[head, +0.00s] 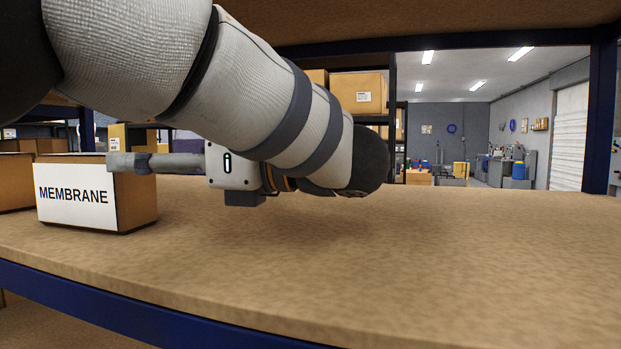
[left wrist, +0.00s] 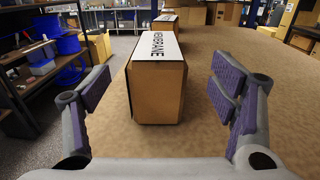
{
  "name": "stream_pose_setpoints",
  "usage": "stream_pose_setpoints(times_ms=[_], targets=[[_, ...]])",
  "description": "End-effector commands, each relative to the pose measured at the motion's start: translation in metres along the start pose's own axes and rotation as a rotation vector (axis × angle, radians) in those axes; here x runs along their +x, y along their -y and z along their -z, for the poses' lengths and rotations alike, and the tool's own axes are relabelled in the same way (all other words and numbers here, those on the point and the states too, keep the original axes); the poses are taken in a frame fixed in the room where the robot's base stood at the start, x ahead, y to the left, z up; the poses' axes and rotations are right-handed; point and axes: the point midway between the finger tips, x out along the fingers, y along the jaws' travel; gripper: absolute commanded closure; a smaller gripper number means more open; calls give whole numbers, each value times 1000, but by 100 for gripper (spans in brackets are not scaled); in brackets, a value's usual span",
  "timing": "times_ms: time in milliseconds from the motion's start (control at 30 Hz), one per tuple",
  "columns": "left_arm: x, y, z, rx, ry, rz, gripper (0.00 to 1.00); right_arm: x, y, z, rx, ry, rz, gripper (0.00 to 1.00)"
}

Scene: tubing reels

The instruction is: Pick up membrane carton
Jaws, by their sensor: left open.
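The membrane carton (head: 146,205) is a brown box with a white label reading MEMBRANE on its front, upright on the shelf board at the left of the head view. In the left wrist view the carton (left wrist: 158,95) stands centrally ahead, between the lines of the two fingers. My left gripper (head: 118,161) is open and empty, pointing left; in the head view a finger overlaps the carton's upper right part. Gaps show on both sides of the carton in the left wrist view, and no contact is visible. My right gripper is out of view.
The tan shelf board (head: 420,260) is clear to the right, with a blue front edge beam (head: 120,310). Another brown carton (head: 15,183) stands beyond the membrane carton at the left. A dark upright post (head: 600,115) rises at the right.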

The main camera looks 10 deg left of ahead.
Motion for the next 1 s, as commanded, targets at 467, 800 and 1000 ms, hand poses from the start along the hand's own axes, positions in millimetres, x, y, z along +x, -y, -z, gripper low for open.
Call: stream_pose_setpoints(times_ms=[467, 800, 1000], targets=[[77, -7, 2, -4, 1, 1, 22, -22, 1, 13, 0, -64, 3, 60], [80, -5, 5, 2, 2, 2, 42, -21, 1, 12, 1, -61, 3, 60], [80, -5, 5, 1, 1, 1, 87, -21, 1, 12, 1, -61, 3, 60]])
